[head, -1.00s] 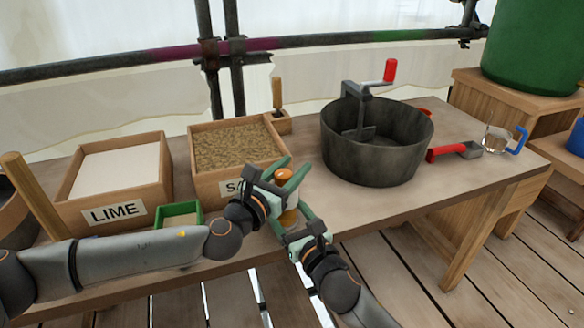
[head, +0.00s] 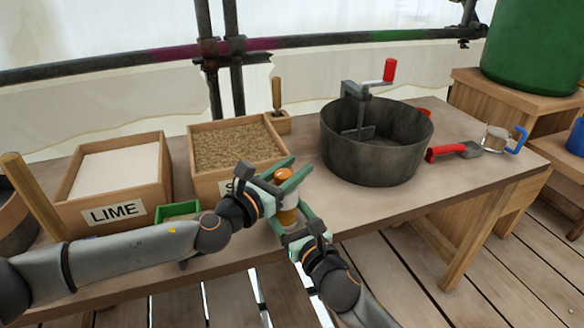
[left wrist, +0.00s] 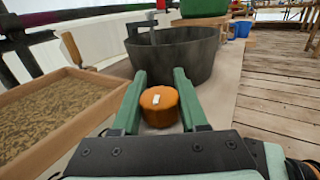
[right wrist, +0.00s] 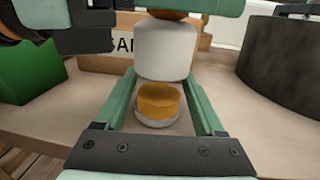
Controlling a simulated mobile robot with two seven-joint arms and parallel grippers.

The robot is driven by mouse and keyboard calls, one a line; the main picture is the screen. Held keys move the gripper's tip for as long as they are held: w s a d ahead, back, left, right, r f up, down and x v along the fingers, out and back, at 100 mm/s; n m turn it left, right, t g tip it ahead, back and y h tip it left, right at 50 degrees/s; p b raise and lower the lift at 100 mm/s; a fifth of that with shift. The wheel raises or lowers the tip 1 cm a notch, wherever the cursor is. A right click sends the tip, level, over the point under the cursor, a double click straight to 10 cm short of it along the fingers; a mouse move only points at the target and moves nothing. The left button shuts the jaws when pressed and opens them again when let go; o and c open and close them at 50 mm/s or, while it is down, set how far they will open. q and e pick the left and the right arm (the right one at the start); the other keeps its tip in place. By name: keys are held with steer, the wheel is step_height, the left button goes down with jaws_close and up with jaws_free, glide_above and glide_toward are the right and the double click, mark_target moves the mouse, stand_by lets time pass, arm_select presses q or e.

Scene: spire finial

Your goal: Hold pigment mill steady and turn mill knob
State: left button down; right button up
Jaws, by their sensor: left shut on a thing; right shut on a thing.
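The pigment mill stands upright near the table's front edge, with an orange knob (head: 284,175) on top and a pale body (head: 288,201). My left gripper (head: 290,172) is shut on the knob from the left. The left wrist view shows the knob (left wrist: 159,106), with a small white mark on top, between its fingers. My right gripper (head: 289,216) is shut on the mill's lower part. The right wrist view shows the white body (right wrist: 167,50) and an orange lower part (right wrist: 158,101) between its fingers. The fingers partly hide the mill.
The lime box (head: 164,203) and the sand box (head: 184,150) stand left of the mill, with a small green container (head: 179,209) in front. A large dark pot (head: 372,168) with a red-handled crank stands to the right.

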arm_select(q)
steer(key=m+g+h, duration=0.2)
steer(key=g, duration=0.1)
steer(key=m+g+h, duration=0.1)
steer(key=m+h, duration=0.1)
steer(key=shift+s+d+r+g, duration=0.1)
steer(key=shift+s+d+g, duration=0.25)
steer(key=shift+d+g, duration=0.05)
steer(key=shift+s+m+g+h, duration=0.25)
steer(key=shift+m+g+h, duration=0.45)
steer(key=shift+m+g, duration=0.5)
steer(key=shift+s+g, duration=0.1)
steer(key=shift+g, duration=0.4)
steer(key=shift+c, duration=2.1)
jaws_free()
steer(key=v, duration=1.2)
